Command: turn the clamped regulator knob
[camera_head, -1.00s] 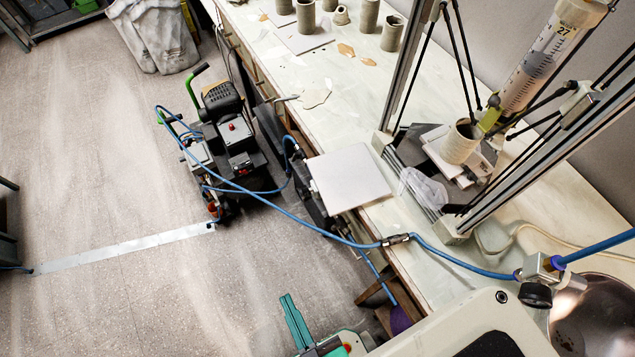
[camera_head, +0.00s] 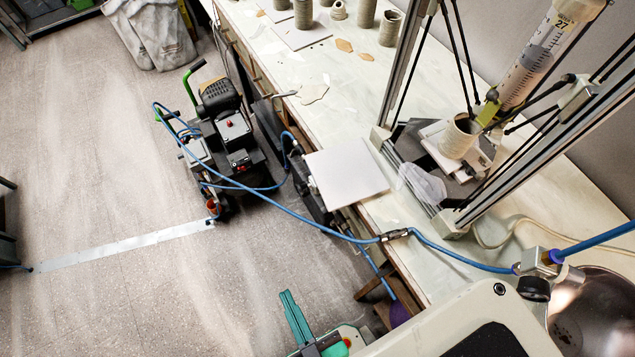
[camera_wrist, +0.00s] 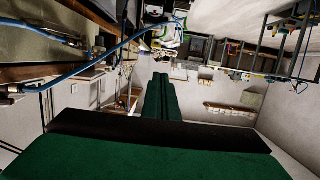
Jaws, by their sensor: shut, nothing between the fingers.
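The regulator's small black knob (camera_head: 535,289) shows at the lower right in the head view. It sits below a silver regulator body (camera_head: 546,263) joined to blue hoses, by the bench's near end. My gripper (camera_head: 287,294) has green fingers and shows at the bottom centre, over the floor beside the bench and well to the left of the knob. In the wrist view, my gripper's (camera_wrist: 160,78) fingers are together with nothing between them. I cannot make out the knob in the wrist view.
The blue hose (camera_head: 455,260) runs from the compressor (camera_head: 222,110) across the bench edge to the regulator. A metal bowl (camera_head: 598,318) stands close to the regulator. A printer frame (camera_head: 395,85) rises from the bench (camera_head: 345,90). The floor at left is mostly clear.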

